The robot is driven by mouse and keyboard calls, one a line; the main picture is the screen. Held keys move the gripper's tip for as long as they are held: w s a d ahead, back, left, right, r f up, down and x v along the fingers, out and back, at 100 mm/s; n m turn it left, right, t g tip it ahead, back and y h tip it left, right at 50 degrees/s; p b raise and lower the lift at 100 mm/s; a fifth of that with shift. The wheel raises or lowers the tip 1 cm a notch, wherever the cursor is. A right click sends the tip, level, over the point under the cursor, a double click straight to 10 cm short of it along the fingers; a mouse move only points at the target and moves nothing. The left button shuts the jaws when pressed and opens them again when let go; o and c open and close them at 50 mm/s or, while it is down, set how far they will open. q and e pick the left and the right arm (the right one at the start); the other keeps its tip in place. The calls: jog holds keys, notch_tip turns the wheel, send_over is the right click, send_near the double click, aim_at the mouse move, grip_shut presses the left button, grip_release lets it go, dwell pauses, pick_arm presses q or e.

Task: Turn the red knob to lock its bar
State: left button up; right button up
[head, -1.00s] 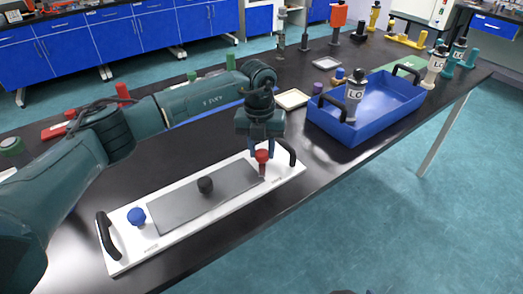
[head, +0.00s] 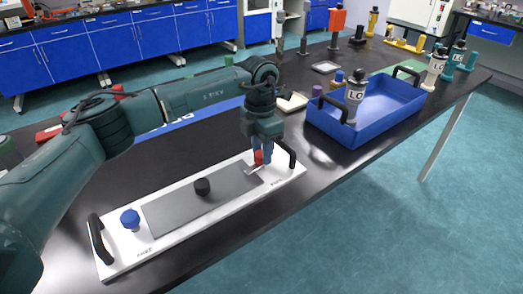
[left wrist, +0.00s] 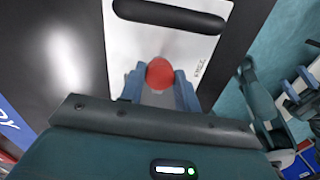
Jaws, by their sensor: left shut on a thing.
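The red knob (head: 258,157) stands near the right end of a white board (head: 190,225); it also shows in the left wrist view (left wrist: 160,73). My left gripper (head: 261,158) points down over the knob, its blue fingers shut on the knob's sides. A thin pale bar (head: 254,170) shows beside the knob, slanting to the lower left across the grey plate's edge (head: 225,187). The fingers partly hide the bar. What looks like my right gripper (left wrist: 300,85) is at the right of the left wrist view, small and partly cut off.
A blue knob (head: 130,218) and a black knob (head: 202,187) are on the board's left and middle. Black handles stand at both board ends. A blue tray (head: 365,127) lies to the right. The table's front edge runs close to the board.

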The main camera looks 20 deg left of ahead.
aim_at(261, 152)
pick_arm(q)
jog(key=shift+r+m, duration=0.1)
jog(key=shift+m, duration=0.6)
jog(key=o, duration=1)
jog(key=shift+r, duration=0.25)
jog(key=r, duration=1.2)
jog(key=shift+w+a+r, duration=0.2)
jog(key=shift+r, duration=0.1)
